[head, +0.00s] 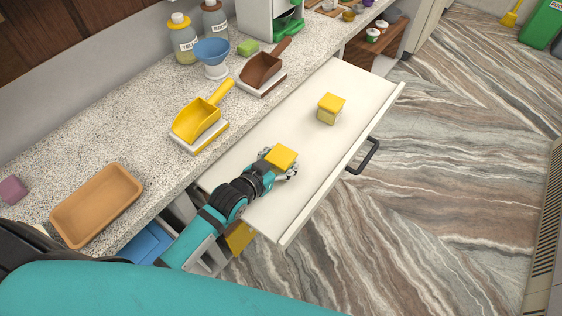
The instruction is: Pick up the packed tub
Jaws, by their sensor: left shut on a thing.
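My left gripper (280,165) reaches in over the near end of a white pull-out surface (300,120). It is shut on a tub with a yellow lid (283,156); the gripper hides most of the tub below the lid. Whether the tub touches the white surface is hard to tell. A second yellow-lidded tub (330,108) stands upright and apart on the same surface, farther back; its side looks yellowish. What is inside either tub cannot be made out. My right gripper is not in view.
The speckled counter (120,140) runs along the left with a yellow scoop (200,118), a brown scoop (264,68), a blue bowl (212,52), labelled bottles (183,42) and an orange tray (97,204). A dark handle (364,157) juts from the white surface's right edge. The striped floor (440,180) is open.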

